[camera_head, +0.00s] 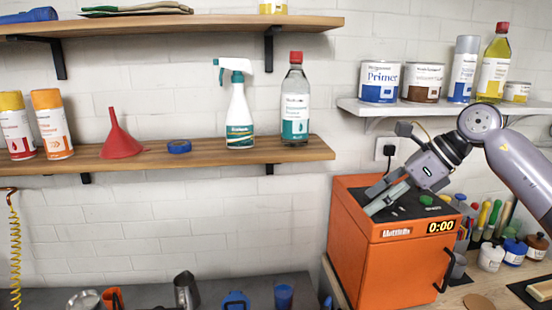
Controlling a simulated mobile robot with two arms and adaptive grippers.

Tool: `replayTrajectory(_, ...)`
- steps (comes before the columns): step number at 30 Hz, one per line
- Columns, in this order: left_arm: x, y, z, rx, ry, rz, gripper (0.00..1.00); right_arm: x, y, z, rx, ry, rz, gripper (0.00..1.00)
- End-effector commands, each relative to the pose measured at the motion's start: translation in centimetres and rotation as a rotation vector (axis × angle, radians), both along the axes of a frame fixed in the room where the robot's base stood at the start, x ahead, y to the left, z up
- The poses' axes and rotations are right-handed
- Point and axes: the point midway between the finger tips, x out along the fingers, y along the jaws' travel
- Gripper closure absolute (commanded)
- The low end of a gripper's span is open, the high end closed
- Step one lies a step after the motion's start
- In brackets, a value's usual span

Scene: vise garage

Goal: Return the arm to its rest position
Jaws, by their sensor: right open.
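My right arm (520,165) comes in from the right edge. Its gripper (382,197) is open and hangs tilted down and left over the dark top of an orange box-shaped appliance (385,270) with a handle and a display reading 0:00. I see nothing held between its fingers. Whether the fingertips touch the appliance's top I cannot tell. My left arm and gripper are not in view.
A wooden shelf (205,153) holds a red funnel (120,140), spray bottle and clear bottle (295,105). A white shelf (440,108) with cans and bottles is close behind my right arm. Pens and jars stand right of the appliance.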

Motion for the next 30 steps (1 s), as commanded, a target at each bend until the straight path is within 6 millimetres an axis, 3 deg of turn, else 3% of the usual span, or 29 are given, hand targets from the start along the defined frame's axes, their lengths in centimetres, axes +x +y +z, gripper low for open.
replayTrajectory(5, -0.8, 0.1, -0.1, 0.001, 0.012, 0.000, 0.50, -0.6, 9.2, -2.2, 0.316, 0.014, 0.051, 0.51)
replayTrajectory(9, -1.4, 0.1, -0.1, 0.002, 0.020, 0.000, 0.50, -2.2, 16.4, -1.6, 0.726, 0.090, 0.015, 0.51)
replayTrajectory(13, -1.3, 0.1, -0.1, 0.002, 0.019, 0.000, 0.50, -3.1, 18.9, -0.2, 1.122, 0.226, -0.119, 0.51)
replayTrajectory(17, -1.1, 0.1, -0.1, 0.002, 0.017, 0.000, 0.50, -2.5, 17.6, -0.2, 1.491, 0.404, -0.347, 0.51)
replayTrajectory(20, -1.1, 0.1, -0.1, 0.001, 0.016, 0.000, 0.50, -1.7, 14.6, -2.3, 1.738, 0.559, -0.586, 0.51)
replayTrajectory(23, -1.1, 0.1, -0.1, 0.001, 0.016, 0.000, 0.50, -1.4, 10.9, -6.7, 1.943, 0.724, -0.881, 0.51)
replayTrajectory(26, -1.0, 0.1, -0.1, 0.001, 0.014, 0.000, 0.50, -2.4, 7.1, -12.9, 2.090, 0.884, -1.224, 0.51)
replayTrajectory(30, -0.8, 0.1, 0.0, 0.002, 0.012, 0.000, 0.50, -6.4, 3.2, -22.1, 2.176, 1.064, -1.710, 0.51)
